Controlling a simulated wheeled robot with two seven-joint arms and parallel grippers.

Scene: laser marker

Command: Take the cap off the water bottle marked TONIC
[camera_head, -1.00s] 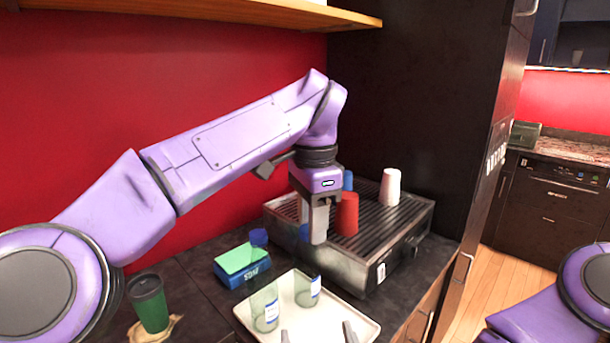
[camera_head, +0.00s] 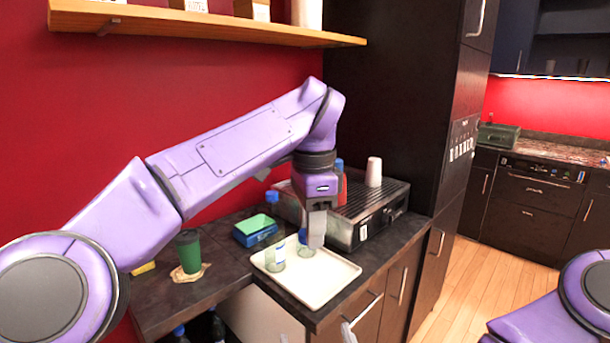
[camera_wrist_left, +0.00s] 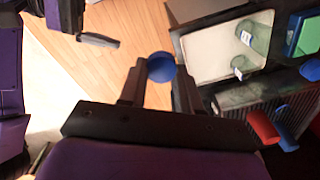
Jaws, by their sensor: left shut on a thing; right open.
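My left gripper (camera_head: 317,240) points down over the tray, shut on a small round blue cap (camera_wrist_left: 161,67) that shows between its fingertips. Two clear bottles stand on the white tray (camera_head: 338,283). The bottle labels are too small to read. My right gripper (camera_head: 316,338) is open and empty at the bottom edge, only its fingertips showing.
A blue-and-green box (camera_head: 255,231) and a green cup (camera_head: 188,252) stand left of the tray. A wooden shelf (camera_head: 220,28) hangs above.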

